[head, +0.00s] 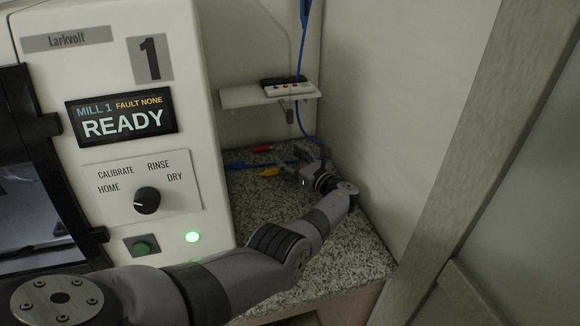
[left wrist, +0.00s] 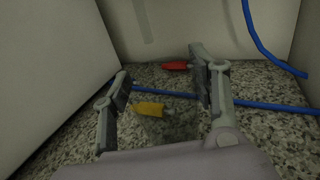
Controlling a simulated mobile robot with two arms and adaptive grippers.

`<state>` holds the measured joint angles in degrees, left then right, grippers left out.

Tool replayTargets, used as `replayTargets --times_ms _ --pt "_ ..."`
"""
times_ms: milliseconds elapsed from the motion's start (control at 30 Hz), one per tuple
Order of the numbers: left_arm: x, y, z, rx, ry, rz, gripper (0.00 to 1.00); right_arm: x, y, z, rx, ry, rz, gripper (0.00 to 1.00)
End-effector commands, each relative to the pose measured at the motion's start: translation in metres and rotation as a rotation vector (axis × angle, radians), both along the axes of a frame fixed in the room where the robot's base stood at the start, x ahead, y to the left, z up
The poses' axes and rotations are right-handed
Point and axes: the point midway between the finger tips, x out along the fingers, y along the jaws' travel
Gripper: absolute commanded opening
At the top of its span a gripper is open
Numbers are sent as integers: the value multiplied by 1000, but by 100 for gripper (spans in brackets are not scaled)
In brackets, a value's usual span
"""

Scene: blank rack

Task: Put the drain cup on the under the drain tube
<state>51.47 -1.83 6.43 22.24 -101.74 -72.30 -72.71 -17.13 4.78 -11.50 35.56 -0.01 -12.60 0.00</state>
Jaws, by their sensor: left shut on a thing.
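My left gripper (head: 304,180) is low over the granite counter in the back corner, right of the white mill. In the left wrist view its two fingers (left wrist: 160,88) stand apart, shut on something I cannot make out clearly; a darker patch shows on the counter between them. I cannot pick out the drain cup for certain in either view. No drain tube can be told for certain; a thin blue line (head: 300,60) hangs down the back corner and bends near the gripper. My right gripper is not in view.
The mill (head: 195,130) stands at left, its screen reading READY. A small shelf (head: 240,97) with a power strip (head: 291,87) is above the counter (head: 345,255). A red plug (left wrist: 175,66) and a yellow plug (left wrist: 149,108) lie near the fingers. A wall closes the right side.

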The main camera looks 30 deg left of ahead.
Motion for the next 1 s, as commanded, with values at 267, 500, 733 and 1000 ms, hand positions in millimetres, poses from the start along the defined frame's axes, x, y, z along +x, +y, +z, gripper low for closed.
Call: replayTargets --times_ms 267,500,733,1000 --pt "0 0 -13 1 -1 0 24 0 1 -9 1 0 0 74" --pt "0 0 -18 1 0 0 24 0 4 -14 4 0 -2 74" --pt "0 0 -16 0 0 0 70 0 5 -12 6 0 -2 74" --pt "0 0 -16 0 0 0 75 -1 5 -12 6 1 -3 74"
